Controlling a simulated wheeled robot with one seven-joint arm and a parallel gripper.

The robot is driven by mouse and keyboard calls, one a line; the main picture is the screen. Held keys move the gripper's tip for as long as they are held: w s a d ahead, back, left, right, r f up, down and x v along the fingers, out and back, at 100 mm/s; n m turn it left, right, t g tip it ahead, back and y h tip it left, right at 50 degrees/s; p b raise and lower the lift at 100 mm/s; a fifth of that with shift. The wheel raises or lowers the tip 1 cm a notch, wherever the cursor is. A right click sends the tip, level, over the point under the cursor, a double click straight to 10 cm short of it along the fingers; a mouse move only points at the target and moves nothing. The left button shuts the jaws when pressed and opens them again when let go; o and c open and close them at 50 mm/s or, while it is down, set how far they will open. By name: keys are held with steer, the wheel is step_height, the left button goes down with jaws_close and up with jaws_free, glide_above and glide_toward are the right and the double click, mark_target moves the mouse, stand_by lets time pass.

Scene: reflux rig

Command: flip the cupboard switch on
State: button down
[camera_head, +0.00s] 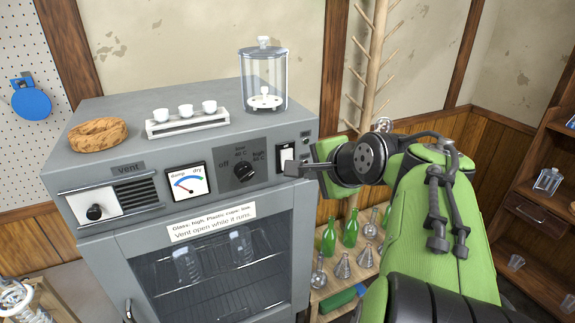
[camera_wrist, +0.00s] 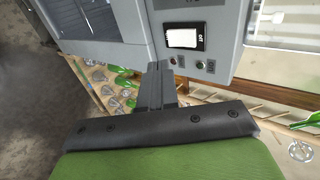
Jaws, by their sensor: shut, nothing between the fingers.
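The grey drying cupboard (camera_head: 110,240) stands at the left and centre. Its switch (camera_head: 286,153), a white rocker in a black frame, is at the right end of the control panel. In the wrist view the switch (camera_wrist: 184,38) lies above and right of the fingertips, with the word "off" beside the rocker. My gripper (camera_head: 291,169) is shut and empty, its tips at the lower edge of the switch in the head view. In the wrist view the closed fingers (camera_wrist: 158,72) point at the panel left of the rocker. I cannot tell whether they touch it.
The panel also holds a vent knob (camera_head: 94,212), a dial gauge (camera_head: 188,183) and a temperature knob (camera_head: 243,171). A glass jar (camera_head: 264,75) and a cup rack (camera_head: 187,124) stand on top. Green bottles (camera_head: 328,238) and flasks stand on a shelf to the right.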

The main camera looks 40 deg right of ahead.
mark_target(293, 159)
steer(key=w+r+x, duration=0.1)
steer(key=x, duration=0.8)
steer(key=shift+d+r, duration=0.2)
steer(key=shift+w+f, duration=0.1)
steer(key=shift+w, duration=0.05)
steer(key=shift+r+p, duration=0.8)
steer(key=shift+r, duration=0.15)
steer(key=shift+f, duration=0.1)
